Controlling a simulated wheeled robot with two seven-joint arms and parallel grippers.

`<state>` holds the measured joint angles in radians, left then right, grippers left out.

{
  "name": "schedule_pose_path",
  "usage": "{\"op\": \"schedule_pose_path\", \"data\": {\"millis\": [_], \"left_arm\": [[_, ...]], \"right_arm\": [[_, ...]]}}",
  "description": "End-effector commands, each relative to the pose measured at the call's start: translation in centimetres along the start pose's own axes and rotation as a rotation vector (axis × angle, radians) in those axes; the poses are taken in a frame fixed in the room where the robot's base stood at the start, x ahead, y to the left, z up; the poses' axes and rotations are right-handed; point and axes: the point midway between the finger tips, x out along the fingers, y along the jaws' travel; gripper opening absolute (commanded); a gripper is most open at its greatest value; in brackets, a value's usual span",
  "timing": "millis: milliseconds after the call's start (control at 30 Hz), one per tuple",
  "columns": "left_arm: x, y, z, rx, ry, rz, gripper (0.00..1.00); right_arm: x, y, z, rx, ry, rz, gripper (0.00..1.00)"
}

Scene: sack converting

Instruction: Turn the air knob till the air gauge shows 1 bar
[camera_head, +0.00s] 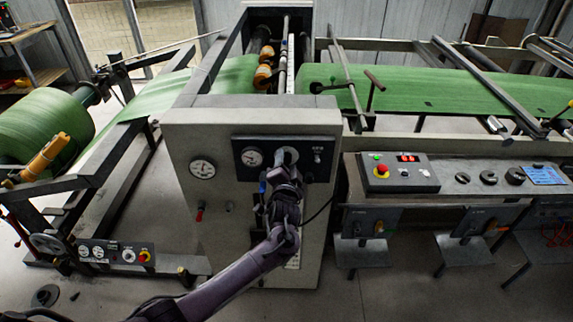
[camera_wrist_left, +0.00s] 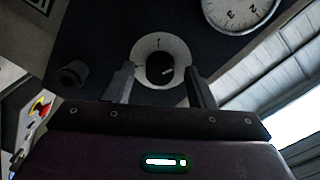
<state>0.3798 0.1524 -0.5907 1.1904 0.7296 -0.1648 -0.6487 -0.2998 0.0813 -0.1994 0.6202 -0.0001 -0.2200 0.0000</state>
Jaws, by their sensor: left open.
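A dark round knob (camera_wrist_left: 160,68) sits in a pale dial ring (camera_wrist_left: 147,45) on the dark panel (camera_head: 238,142). A round white gauge (camera_wrist_left: 238,10) is beside it and also shows in the head view (camera_head: 252,157). Part of the gauge is cut off in the wrist view, and its reading is too small to tell in the head view. My left gripper (camera_wrist_left: 160,76) is open, with one finger on each side of the knob; I cannot tell whether they touch it. In the head view the left gripper (camera_head: 285,172) partly covers the dial. My right gripper is not in view.
A small black knob (camera_wrist_left: 72,75) sticks out near the gripper in the wrist view. A console (camera_head: 398,173) with a red button stands to the right.

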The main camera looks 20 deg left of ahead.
Motion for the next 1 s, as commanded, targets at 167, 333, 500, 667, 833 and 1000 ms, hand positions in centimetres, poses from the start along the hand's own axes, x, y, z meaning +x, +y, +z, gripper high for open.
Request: {"op": "schedule_pose_path", "data": {"millis": [167,333,500,667,833,1000], "left_arm": [[-1.4,0.2,0.1,0.001,0.0,0.001,0.5],[-4.1,0.3,0.2,-0.001,0.0,0.003,0.5],[-6.5,0.2,0.1,0.0,0.001,0.002,0.5],[-7.6,0.1,0.1,0.001,-0.001,0.001,0.5],[-7.8,0.0,0.0,0.001,0.0,0.0,0.5],[-7.8,0.0,0.0,0.001,0.0,0.0,0.5]], "right_arm": [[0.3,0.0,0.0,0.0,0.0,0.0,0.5],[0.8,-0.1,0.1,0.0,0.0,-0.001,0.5],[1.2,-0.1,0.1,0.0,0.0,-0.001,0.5],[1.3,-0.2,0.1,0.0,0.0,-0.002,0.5],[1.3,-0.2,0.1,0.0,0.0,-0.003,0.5],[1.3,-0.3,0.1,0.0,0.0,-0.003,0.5]]}}
